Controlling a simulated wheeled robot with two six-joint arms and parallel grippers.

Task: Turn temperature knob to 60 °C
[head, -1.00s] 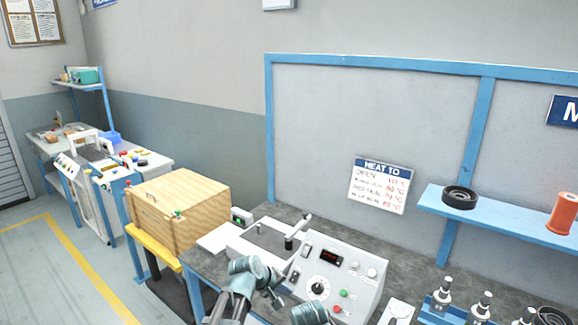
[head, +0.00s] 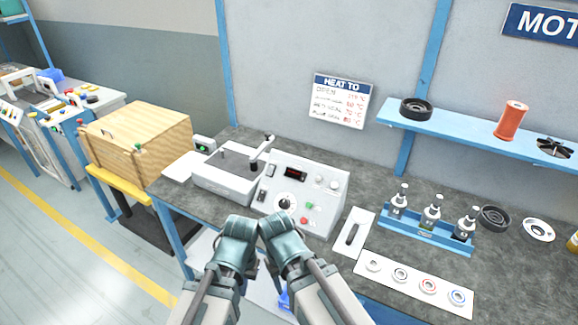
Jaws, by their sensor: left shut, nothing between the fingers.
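The temperature knob (head: 285,203) is a dark knob on a white dial, low on the sloped front of the white control box (head: 325,205). A small display with red digits (head: 294,173) sits above it; the digits are too small to read. My left gripper (head: 252,269) is shut and empty, below and left of the knob, apart from it, and partly hidden by my own arm. My right arm comes in beside it, its wrist just below the box; its gripper fingers are mostly hidden.
Red and green buttons (head: 306,220) sit right of the knob. A lever press (head: 232,172) stands left of the box. A white plate with a dark handle (head: 350,235), a blue bottle rack (head: 430,235) and a ring tray (head: 415,283) lie to the right. A "HEAT TO" sign (head: 340,101) hangs behind.

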